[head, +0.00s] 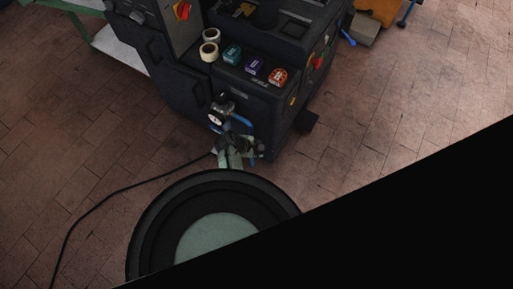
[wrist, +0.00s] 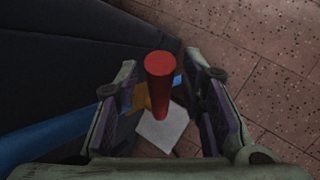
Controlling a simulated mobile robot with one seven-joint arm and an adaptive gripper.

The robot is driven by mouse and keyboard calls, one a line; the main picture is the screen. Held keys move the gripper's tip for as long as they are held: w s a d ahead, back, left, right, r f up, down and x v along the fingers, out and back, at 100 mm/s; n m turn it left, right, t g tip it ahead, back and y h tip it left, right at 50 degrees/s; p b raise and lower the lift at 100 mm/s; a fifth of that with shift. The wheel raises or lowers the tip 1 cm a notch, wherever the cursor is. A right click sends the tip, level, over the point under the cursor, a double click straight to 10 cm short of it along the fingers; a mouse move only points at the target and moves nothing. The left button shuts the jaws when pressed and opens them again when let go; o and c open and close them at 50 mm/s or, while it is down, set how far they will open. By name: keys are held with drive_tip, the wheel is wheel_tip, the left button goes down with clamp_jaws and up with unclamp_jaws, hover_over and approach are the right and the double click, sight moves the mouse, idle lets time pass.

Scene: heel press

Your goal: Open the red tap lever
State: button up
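The red tap lever shows as a red cylinder (wrist: 159,75) in the wrist view, its round end toward the camera. It stands between the two fingers of my gripper (wrist: 163,92), with gaps visible on both sides. The gripper is open and not closed on it. In the head view, pale green parts that look like my gripper (head: 236,153) are low at the front of the dark machine (head: 180,85), below a round gauge (head: 215,118). The lever cannot be made out there.
A blue hose or handle (head: 241,120) is beside the gauge; a blue band (wrist: 45,135) crosses the lower left of the wrist view. A black cable (head: 120,190) lies on the floor. The tiled floor (head: 400,110) to the right is mostly clear.

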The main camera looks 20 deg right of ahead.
drive_tip(key=shift+c, duration=0.5)
clamp_jaws()
